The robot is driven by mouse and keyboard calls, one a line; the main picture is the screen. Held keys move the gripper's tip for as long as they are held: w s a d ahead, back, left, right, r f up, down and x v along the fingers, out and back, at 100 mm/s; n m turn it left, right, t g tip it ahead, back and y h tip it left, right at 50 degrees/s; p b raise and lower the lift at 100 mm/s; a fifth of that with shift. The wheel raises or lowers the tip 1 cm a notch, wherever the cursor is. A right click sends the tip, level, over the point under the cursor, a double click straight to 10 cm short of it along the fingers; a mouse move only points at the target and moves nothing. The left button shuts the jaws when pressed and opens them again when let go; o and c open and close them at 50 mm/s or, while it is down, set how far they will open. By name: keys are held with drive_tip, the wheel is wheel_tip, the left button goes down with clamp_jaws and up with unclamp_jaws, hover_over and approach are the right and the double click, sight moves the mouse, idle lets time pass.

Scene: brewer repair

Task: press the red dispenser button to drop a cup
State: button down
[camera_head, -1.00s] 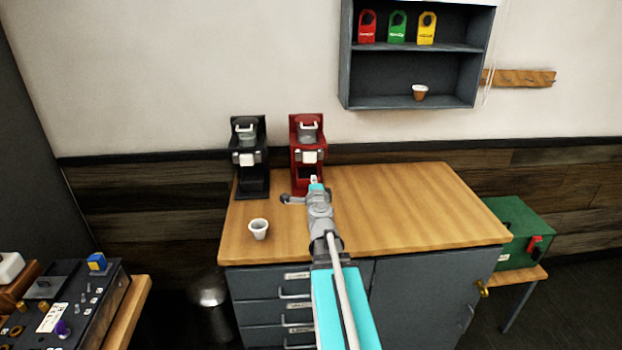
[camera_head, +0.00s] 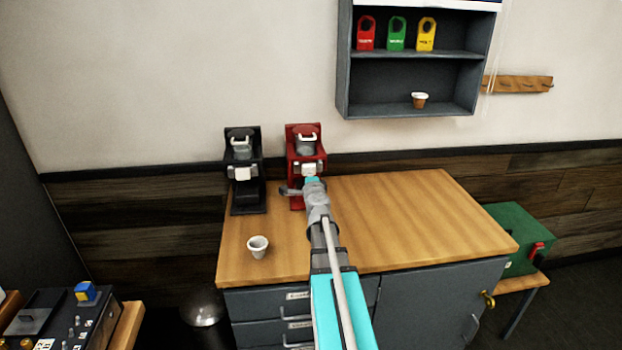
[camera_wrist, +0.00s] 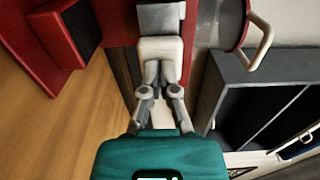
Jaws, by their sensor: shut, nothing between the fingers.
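A red machine (camera_head: 304,140) stands at the back of the wooden counter, with a white block (camera_head: 309,168) low on its front. My gripper (camera_head: 311,182) is right in front of that block and hides the machine's lower part. In the wrist view my gripper (camera_wrist: 158,72) is shut and empty, its fingertips at the white block (camera_wrist: 160,48). I cannot tell whether they touch it. I cannot make out a red button apart from the red body. A white cup (camera_head: 258,246) stands upright on the counter, front left.
A black machine (camera_head: 242,160) stands just left of the red one. A wall shelf (camera_head: 380,104) holds tags and a small brown cup (camera_head: 419,100). A green box (camera_head: 522,232) with a red part stands at right. The counter's right half (camera_head: 420,210) is clear.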

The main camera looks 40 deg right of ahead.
sight(308, 168)
drive_tip(key=shift+w, duration=0.2)
drive_tip(key=x, duration=0.4)
drive_tip(key=shift+s+d, duration=0.1)
drive_tip(key=shift+d, duration=0.05)
drive_tip(key=shift+r, duration=0.15)
drive_tip(key=shift+s, duration=0.1)
idle(0.3)
drive_tip(key=shift+s+a, duration=0.3)
drive_tip(key=shift+s, duration=0.1)
drive_tip(key=v, duration=1.3)
